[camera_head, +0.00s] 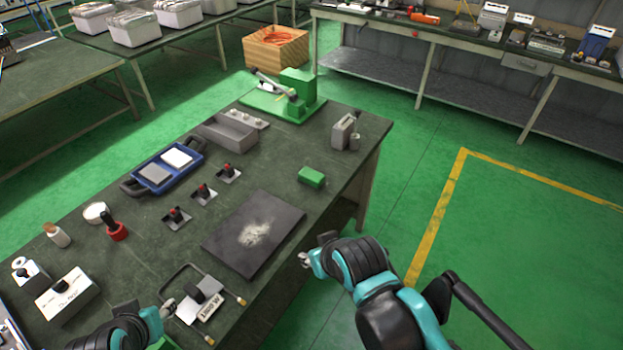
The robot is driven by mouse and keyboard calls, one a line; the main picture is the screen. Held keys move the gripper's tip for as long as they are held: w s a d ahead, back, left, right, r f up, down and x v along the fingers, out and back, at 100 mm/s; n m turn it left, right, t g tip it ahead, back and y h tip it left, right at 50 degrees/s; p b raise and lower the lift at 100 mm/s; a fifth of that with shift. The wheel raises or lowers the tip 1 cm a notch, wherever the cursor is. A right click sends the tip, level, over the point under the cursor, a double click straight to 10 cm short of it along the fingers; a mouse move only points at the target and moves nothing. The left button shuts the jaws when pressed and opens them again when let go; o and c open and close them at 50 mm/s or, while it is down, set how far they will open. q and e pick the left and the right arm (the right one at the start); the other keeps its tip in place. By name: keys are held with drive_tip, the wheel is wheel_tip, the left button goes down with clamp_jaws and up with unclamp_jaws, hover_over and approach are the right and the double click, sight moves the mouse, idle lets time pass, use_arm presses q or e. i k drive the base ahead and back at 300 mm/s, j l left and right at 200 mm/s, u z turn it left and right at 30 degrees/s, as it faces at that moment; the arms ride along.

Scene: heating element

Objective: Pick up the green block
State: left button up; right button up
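A small green block (311,177) lies on the dark workbench (262,189), near its right edge and beyond the dark square plate. My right gripper (304,259) is off the bench's right edge, nearer to me than the block and apart from it. Its fingers are small and seen at an angle, so I cannot tell how far apart they are. My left gripper (170,308) is at the near edge, beside the heating element (200,300) with its bent metal tube. I cannot tell whether it touches the element or how its fingers stand.
A dark plate (253,233) with a pale patch lies between my grippers and the block. A grey metal box (343,131) and a green machine (290,97) stand beyond the block. The bench around the block is clear.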

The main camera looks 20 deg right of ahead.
sight(313, 179)
drive_tip(key=i+l+u, duration=0.15)
drive_tip(key=l+u, duration=0.15)
drive_tip(key=l, duration=0.25)
drive_tip(key=i+l+u, duration=0.15)
drive_tip(key=l+u, duration=0.2)
drive_tip(key=l, duration=0.2)
drive_tip(key=l+u, duration=0.3)
drive_tip(key=l, duration=0.25)
